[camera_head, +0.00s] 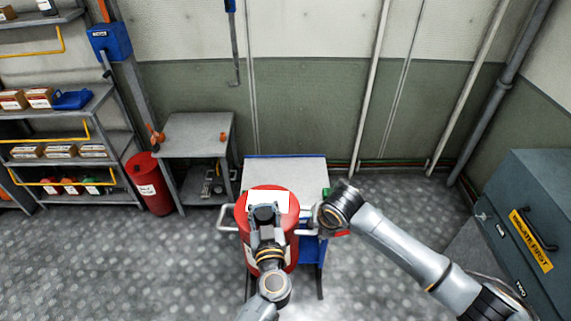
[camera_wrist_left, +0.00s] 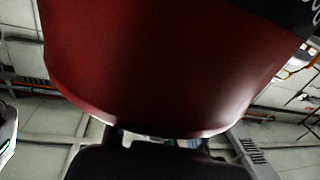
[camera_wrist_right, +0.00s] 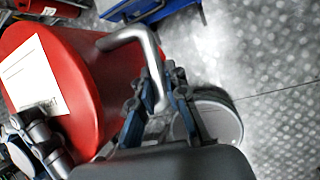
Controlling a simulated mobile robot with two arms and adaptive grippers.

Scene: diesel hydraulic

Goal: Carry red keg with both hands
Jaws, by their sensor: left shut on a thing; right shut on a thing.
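The red keg (camera_head: 241,222) is upright in the middle of the head view, with a white label on top and a metal handle on each side. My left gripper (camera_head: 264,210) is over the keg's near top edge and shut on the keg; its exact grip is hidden. The left wrist view shows the keg's dark red wall (camera_wrist_left: 150,60) close up. My right gripper (camera_wrist_right: 160,105) is shut around the keg's right handle (camera_wrist_right: 128,38). The left handle (camera_head: 226,218) is free. I cannot tell whether the keg touches the cart below it.
A grey-topped cart with blue trim (camera_head: 285,170) stands under and behind the keg. A small grey table (camera_head: 196,134), another red container (camera_head: 148,185) and loaded shelves stand left. A blue-grey cabinet (camera_head: 535,205) stands right. The floor between is clear.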

